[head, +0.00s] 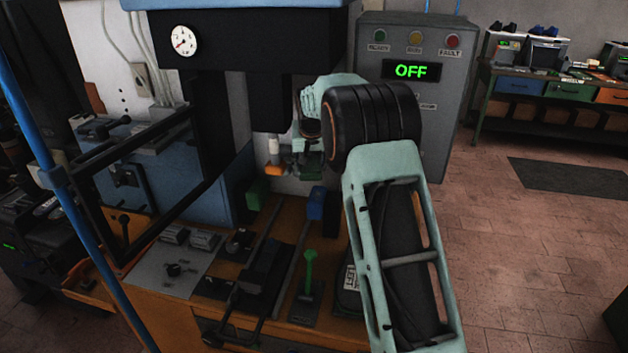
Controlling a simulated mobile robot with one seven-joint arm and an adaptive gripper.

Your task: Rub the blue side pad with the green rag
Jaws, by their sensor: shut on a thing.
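The blue side pad (316,203) stands upright at the back of the press's wooden bench, just left of my forearm. My gripper (308,150) is partly hidden behind my wrist and points down, above and slightly behind the blue pad in the picture. It is shut on a dark green piece, the green rag (312,166), which hangs above the blue pad. A gap shows between rag and pad in this view, though depth is hard to judge. A green side pad (254,194) stands further left.
A press column and dark ram (255,100) hang close left of my gripper. A white and orange item (274,158) is beside it. A green-handled lever (309,272) rises at the front. The control box (411,71) reads OFF. A black frame guard (150,190) stands open left.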

